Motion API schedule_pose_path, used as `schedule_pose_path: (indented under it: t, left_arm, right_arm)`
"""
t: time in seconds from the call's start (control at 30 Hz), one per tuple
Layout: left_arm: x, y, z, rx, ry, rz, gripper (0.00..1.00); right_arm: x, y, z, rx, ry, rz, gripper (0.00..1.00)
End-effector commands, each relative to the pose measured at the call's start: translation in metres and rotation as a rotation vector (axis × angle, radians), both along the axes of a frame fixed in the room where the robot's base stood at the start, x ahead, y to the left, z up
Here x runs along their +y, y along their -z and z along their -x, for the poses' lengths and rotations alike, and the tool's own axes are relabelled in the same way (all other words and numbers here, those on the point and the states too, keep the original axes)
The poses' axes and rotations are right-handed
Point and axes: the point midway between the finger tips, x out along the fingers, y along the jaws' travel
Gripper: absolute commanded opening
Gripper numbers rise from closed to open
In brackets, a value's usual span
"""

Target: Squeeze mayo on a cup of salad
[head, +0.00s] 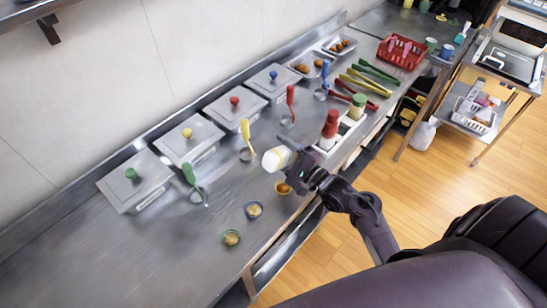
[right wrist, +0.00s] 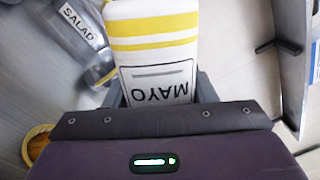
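The white mayo bottle (head: 275,159) with yellow stripes is in my right gripper (head: 294,164), tipped over sideways above the counter. In the right wrist view the bottle (right wrist: 152,50) reads MAYO and sits between the fingers. Each holds food too small to identify. The yellow-rimmed cup (right wrist: 40,143) is partly hidden by my gripper in the right wrist view. My left gripper is out of view.
A SALAD label (right wrist: 80,20) shows in the right wrist view. Several lidded steel containers (head: 138,187) line the wall, with coloured-handled ladles (head: 245,140) before them. The left counter is clear.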

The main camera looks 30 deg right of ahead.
Motion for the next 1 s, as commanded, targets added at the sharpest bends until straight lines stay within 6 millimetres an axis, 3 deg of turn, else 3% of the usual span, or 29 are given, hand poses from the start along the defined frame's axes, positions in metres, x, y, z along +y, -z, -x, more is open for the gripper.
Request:
schedule_pose_path:
  t: [0.03,0.37,0.4,0.53,1.0]
  left_arm:
    - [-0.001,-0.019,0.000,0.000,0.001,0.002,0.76]
    - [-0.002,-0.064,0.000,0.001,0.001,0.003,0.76]
    - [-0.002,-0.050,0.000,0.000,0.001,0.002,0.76]
    - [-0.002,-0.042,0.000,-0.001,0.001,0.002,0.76]
    - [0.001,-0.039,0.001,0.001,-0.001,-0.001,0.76]
  right_arm:
    - [-0.002,-0.010,-0.002,0.021,0.001,-0.050,0.46]
    - [-0.025,-0.006,-0.012,0.177,0.000,-0.434,0.46]
    - [-0.024,0.011,-0.010,0.179,-0.002,-0.432,0.46]
    - [-0.023,0.024,-0.010,0.176,-0.003,-0.425,0.46]
    - [-0.023,0.032,-0.010,0.173,-0.002,-0.421,0.46]
